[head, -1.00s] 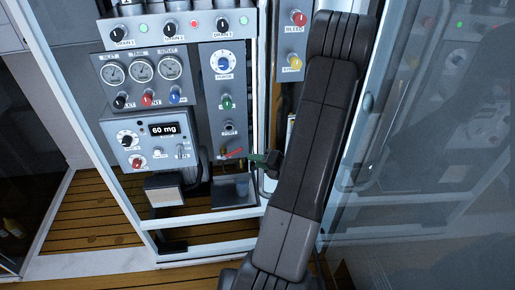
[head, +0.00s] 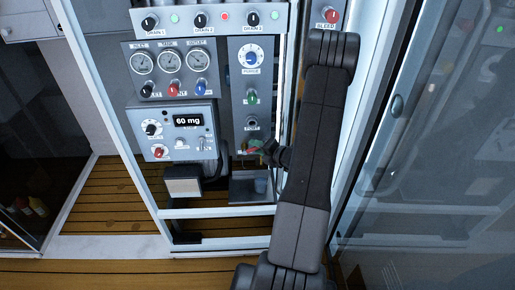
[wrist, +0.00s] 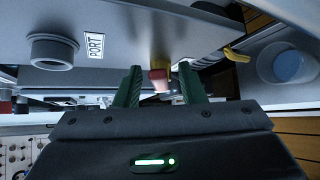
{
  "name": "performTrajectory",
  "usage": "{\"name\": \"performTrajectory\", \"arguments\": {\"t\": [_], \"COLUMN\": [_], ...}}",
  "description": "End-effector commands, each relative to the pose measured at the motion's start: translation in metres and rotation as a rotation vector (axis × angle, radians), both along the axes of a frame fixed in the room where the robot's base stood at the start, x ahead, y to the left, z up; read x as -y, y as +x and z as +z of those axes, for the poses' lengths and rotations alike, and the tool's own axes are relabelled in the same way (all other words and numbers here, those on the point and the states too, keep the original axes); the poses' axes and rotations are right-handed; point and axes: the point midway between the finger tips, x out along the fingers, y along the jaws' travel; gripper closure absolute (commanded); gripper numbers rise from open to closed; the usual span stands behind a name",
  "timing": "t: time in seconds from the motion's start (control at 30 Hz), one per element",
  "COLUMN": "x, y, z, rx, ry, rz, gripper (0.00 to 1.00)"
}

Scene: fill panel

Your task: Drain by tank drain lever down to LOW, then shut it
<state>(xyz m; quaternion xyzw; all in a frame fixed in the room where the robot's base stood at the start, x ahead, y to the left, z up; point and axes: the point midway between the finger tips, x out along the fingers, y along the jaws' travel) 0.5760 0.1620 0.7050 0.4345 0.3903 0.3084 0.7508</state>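A small red lever (head: 253,150) sits low on the right-hand panel column, below the port, in the head view. My gripper (head: 266,147) is right beside it, coming from the right, and partly hides it. In the wrist view my gripper's two green fingers (wrist: 160,84) stand apart. A red handle end (wrist: 158,77) shows between the fingertips, with a gap on each side. A yellow part lies behind it. The TANK gauge (head: 169,62) is the middle of three dials; its needle and marks are too small to read. The lever's label cannot be read.
A grey open tray (head: 245,195) with a cup sits below the lever. The port (head: 251,122) is just above it. A control box (head: 178,130) reading "60 mg" is at left. The cabinet's white frame post and glass door (head: 430,160) stand close on the right of my arm.

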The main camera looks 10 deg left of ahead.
Motion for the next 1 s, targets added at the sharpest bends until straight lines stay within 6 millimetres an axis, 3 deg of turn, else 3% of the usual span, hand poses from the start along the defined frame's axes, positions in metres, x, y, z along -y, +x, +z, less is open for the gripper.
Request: {"name": "performTrajectory", "arguments": {"t": [0.37, 0.5, 0.57, 0.83, 1.0], "x": [-0.005, -0.005, -0.005, -0.004, -0.001], "y": [0.003, 0.003, 0.003, 0.003, 0.004], "z": [-0.002, -0.002, -0.002, -0.004, -0.015], "rx": [0.0, 0.0, 0.0, -0.006, -0.047], "ry": [-0.001, -0.001, -0.001, 0.02, 0.154], "rz": [0.0, 0.0, 0.0, 0.0, -0.003], "gripper": [0.64, 0.91, 1.0, 1.0, 1.0]}}
